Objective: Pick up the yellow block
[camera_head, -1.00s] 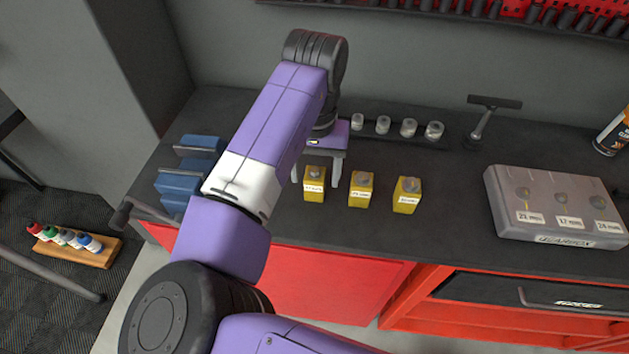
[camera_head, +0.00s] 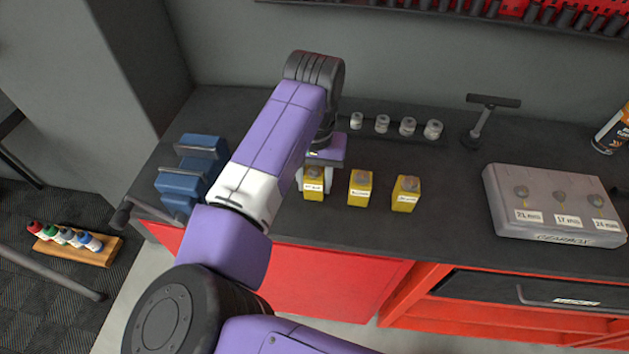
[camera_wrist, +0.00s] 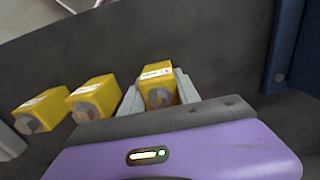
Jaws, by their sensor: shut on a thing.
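Three yellow blocks with white labels and grey knobs on top stand in a row on the dark bench. The left yellow block (camera_head: 313,189) is between the fingers of my gripper (camera_head: 313,184), which is shut on it. The middle yellow block (camera_head: 360,190) and the right yellow block (camera_head: 405,194) stand free to its right. In the wrist view, my gripper (camera_wrist: 160,97) has its pale fingers on both sides of the held block (camera_wrist: 157,80). The other two blocks lie to the left there. I cannot tell whether the held block touches the bench.
Blue blocks with metal bars (camera_head: 185,180) stand at the bench's left end. A row of small metal cylinders (camera_head: 407,126) and a T-handled tool (camera_head: 484,120) are behind. A grey labelled case (camera_head: 555,205) sits right. Bare bench lies between the case and the yellow blocks.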

